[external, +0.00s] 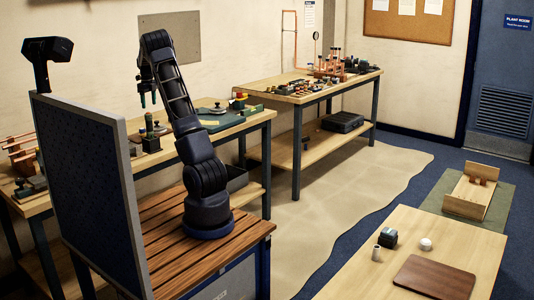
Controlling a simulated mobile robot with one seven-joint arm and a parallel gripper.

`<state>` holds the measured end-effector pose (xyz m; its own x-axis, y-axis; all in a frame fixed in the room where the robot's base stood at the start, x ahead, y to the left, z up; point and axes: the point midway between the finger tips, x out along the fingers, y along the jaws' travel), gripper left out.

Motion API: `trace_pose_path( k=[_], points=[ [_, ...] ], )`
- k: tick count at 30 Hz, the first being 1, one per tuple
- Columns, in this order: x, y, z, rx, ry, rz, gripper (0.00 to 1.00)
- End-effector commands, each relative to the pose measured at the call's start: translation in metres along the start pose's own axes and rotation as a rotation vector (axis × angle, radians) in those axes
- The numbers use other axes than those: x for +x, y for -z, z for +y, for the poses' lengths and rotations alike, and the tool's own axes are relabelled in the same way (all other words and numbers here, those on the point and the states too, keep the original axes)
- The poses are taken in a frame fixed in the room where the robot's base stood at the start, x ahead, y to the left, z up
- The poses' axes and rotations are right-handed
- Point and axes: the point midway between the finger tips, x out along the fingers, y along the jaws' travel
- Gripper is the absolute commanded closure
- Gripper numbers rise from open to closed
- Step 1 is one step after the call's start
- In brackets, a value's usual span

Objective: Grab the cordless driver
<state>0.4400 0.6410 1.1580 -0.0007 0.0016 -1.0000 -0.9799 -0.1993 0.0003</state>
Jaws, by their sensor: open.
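My gripper (147,98) hangs down at the left, above the near workbench (232,132). Its two fingers are apart, with nothing seen between them. Below it, an upright dark green and black tool-like object (151,134) stands on the bench, apart from the fingers. It is too small to tell whether it is the cordless driver. A small dark object with a red and yellow part (239,101) sits farther along the bench, also too small to name.
Copper pipes (20,142) lie at the bench's left end. A second bench (300,98) holds many small parts and a copper assembly (330,65). A black case (343,122) is on its lower shelf. A low table (460,240) stands front right. The tan floor between is clear.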

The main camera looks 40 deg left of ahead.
Motion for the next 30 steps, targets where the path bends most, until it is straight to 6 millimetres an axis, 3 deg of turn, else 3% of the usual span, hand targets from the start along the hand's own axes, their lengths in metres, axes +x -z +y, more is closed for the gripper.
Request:
trace_pose_path(
  k=[5, 15, 23, 30],
  points=[
    [0.012, -0.004, 0.002, 0.006, -0.001, 0.004, 0.36],
    [0.055, -0.003, 0.002, 0.005, 0.0, 0.004, 0.36],
    [0.072, -0.006, 0.003, 0.004, -0.001, 0.003, 0.36],
    [0.104, -0.009, 0.003, 0.004, 0.0, 0.003, 0.36]
  ],
)
